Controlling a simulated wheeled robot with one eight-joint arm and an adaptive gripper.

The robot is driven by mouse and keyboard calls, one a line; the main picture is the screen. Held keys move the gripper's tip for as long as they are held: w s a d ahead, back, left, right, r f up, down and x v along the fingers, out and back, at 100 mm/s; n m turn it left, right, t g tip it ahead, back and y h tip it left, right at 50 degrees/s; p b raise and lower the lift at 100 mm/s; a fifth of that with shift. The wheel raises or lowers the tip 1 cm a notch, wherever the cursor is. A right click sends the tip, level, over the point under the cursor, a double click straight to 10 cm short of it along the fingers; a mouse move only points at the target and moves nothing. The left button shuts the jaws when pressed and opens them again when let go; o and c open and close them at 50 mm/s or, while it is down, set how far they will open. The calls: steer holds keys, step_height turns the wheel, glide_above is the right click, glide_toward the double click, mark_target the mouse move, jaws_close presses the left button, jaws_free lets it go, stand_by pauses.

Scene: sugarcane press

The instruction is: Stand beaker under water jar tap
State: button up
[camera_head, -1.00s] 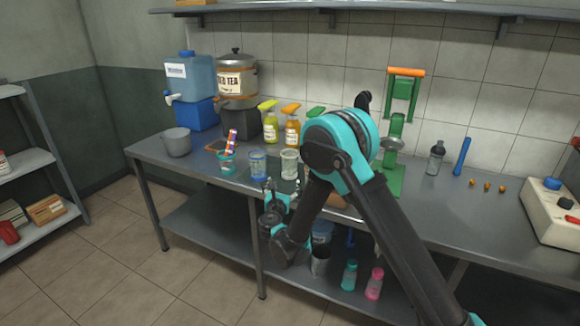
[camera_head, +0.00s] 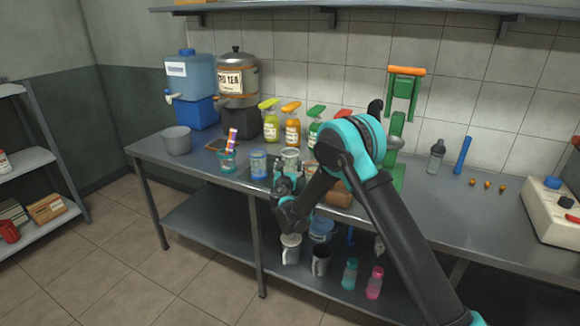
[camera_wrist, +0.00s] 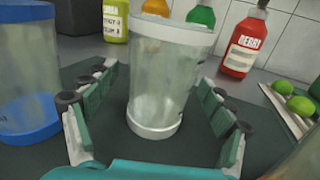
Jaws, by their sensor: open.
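A clear, pale-rimmed beaker (camera_head: 291,157) stands upright on the steel counter; it fills the middle of the wrist view (camera_wrist: 165,75). My gripper (camera_head: 288,173) is open, with one finger at each side of this beaker in the wrist view (camera_wrist: 155,125). I see no firm grip on it. The blue water jar (camera_head: 190,75) stands on a blue block (camera_head: 195,113) at the counter's left back. Its white tap (camera_head: 170,97) sticks out to the left.
A blue-rimmed cup (camera_head: 258,164) stands close left of the beaker, and also shows in the wrist view (camera_wrist: 27,75). A teal cup (camera_head: 228,163) and grey pot (camera_head: 177,140) stand farther left. Syrup bottles (camera_head: 271,125) line the back. A tea urn (camera_head: 238,80) stands right of the jar.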

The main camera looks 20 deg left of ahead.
steer(key=shift+w+a, duration=0.1)
steer(key=shift+w, duration=0.25)
steer(key=c, duration=1.4)
steer(key=shift+o, duration=0.2)
steer(key=shift+r, duration=0.1)
